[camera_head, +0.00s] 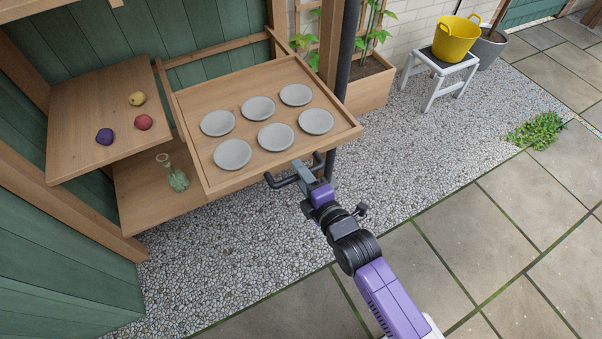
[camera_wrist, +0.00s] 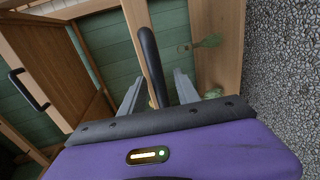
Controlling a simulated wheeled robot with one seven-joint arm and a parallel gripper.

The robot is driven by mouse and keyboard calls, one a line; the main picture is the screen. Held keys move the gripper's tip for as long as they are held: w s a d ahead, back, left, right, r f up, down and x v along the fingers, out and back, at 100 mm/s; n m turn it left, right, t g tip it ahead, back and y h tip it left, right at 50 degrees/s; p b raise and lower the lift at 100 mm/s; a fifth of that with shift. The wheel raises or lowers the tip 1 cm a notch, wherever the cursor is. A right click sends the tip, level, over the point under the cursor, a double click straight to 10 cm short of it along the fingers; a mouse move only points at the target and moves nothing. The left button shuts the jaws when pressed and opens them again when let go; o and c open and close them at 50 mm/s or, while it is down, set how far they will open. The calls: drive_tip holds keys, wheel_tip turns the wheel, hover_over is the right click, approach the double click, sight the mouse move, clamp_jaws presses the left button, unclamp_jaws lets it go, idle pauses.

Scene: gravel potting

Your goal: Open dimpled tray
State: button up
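The dimpled tray (camera_head: 193,158) is a wooden pull-out board with several round grey dimples, standing well out from the wooden frame behind it. Its dark bar handle (camera_head: 273,182) is on the near front edge. My gripper (camera_head: 303,174) is at that handle. In the wrist view the handle (camera_wrist: 149,60) runs between the two grey fingers of my gripper (camera_wrist: 158,90). Gaps show on both sides of the bar, so the fingers are open around it and apart from it.
A dark post (camera_head: 347,45) rises behind the tray's right side. Another dark handle (camera_wrist: 28,90) shows on a wooden panel. Gravel in front is clear.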

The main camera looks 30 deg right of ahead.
drive_tip(key=p+v, duration=0.1)
drive_tip(key=v, duration=0.6)
drive_tip(key=shift+s, duration=0.4)
drive_tip(key=shift+r, duration=0.1)
drive_tip(key=s+r+m, duration=0.4)
drive_tip(key=s+m, duration=0.2)
drive_tip(key=s, duration=0.3)
drive_tip(key=s+r+m, duration=0.5)
drive_tip(key=s+m, duration=0.1)
drive_tip(key=s, duration=0.4)
drive_tip(key=s+r+m, duration=0.4)
drive_tip(key=s+m, duration=0.2)
drive_tip(key=s, duration=0.3)
wheel_tip(320, 180, up, 14)
drive_tip(key=p, duration=1.4)
drive_tip(key=shift+w+a+g, duration=0.25)
drive_tip(key=shift+w+g, duration=0.05)
drive_tip(key=shift+g, duration=0.1)
